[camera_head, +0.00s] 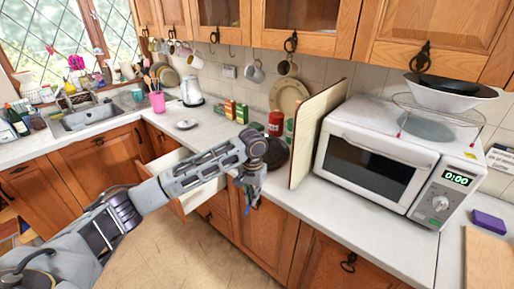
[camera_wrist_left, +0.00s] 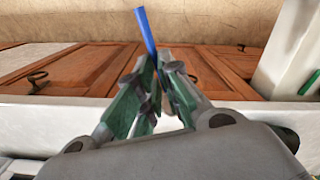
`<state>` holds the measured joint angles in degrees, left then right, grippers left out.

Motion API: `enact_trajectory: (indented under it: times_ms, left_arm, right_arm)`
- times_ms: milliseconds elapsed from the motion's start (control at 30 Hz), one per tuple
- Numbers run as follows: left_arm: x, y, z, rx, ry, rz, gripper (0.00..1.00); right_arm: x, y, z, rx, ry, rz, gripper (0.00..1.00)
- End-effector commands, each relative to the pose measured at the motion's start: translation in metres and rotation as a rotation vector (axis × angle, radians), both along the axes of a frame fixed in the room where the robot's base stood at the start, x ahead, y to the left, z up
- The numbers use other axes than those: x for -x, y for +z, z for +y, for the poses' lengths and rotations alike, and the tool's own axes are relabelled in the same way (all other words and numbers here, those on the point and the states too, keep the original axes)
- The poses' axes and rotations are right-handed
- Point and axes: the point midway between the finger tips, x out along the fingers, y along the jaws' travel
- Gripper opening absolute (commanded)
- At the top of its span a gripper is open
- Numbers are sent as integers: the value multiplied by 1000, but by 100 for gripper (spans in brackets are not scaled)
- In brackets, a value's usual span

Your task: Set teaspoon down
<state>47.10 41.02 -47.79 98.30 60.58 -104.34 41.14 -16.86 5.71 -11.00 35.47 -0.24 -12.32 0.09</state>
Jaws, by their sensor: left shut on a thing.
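My left gripper (camera_head: 250,192) hangs at the front edge of the worktop, in front of the wooden cabinet doors. In the left wrist view its two green-padded fingers (camera_wrist_left: 160,85) are closed together on a thin blue piece, which looks like the teaspoon (camera_wrist_left: 146,30). The blue piece sticks out beyond the fingertips, and its other end is hidden between the fingers. My right gripper is not in view.
An open white drawer (camera_head: 172,160) stands out beneath my left forearm. A tall board (camera_head: 318,130) leans beside the microwave (camera_head: 375,155). A dark round pan (camera_head: 274,152) lies behind the gripper. The worktop (camera_head: 210,130) is partly clear near the kettle (camera_head: 191,91).

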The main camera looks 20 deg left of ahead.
Motion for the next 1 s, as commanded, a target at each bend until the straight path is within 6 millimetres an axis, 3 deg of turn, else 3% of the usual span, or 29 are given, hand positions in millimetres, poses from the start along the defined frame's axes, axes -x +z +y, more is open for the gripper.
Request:
enact_trajectory:
  times_ms: [100, 367, 800, 1000]
  left_arm:
    - [-5, 17, 3, 0, -9, 1, 0]
    - [-12, 39, 11, 3, -57, 5, 0]
    - [-12, 48, 20, 6, -166, 12, 0]
    - [-11, 47, 22, 5, -215, 15, 0]
  right_arm:
    - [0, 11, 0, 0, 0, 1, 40]
    - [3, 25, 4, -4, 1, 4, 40]
    - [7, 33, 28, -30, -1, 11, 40]
    - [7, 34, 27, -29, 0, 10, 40]
